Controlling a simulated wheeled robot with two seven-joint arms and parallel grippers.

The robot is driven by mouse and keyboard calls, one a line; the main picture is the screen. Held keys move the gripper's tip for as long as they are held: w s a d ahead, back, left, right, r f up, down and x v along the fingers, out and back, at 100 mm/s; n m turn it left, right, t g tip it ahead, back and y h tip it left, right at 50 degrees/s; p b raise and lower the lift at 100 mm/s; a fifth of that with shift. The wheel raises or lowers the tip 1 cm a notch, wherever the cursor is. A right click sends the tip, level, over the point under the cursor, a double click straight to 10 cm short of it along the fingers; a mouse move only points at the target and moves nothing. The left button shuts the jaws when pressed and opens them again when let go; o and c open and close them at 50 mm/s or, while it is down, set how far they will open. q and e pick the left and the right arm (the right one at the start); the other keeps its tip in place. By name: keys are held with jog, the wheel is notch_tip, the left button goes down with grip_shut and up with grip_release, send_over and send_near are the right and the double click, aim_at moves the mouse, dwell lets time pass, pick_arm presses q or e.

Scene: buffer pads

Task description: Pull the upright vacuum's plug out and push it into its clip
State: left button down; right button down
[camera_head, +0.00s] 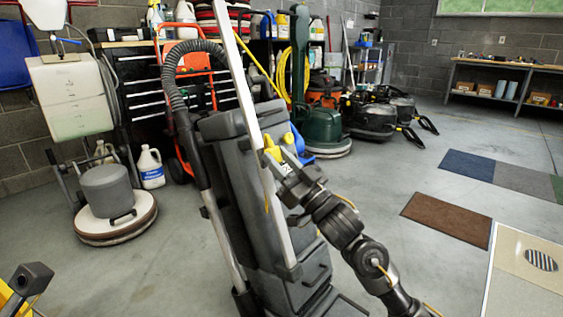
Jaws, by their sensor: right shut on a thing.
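The upright vacuum (230,168) stands in the middle of the head view, tall and dark grey. A ribbed hose loops over its left side and a pale metal pole runs up its front. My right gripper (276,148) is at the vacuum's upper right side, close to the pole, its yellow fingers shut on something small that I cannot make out. The plug and its clip cannot be told apart there. A yellow and dark grey part (20,288) at the bottom left corner looks like my left gripper, cut off by the frame edge; its fingers do not show clearly.
A floor polisher (112,193) with a white tank stands at left, beside a white jug (150,168). A black drawer chest (133,75), a green machine (322,130) and black vacuums (370,112) stand behind. Mats (447,221) lie at right; the grey floor between is open.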

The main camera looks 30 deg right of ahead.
dwell(0.4)
jog(key=shift+f+p, duration=0.1)
jog(key=shift+p, duration=0.35)
dwell(0.3)
jog(key=shift+w+p, duration=0.2)
jog(key=shift+p, duration=0.2)
jog(key=shift+w+a+p, duration=0.1)
jog(key=shift+p, duration=0.3)
dwell(0.3)
jog(key=shift+w+f, duration=0.15)
jog(key=shift+w, duration=0.05)
dwell(0.6)
jog(key=c, duration=0.9)
grip_release()
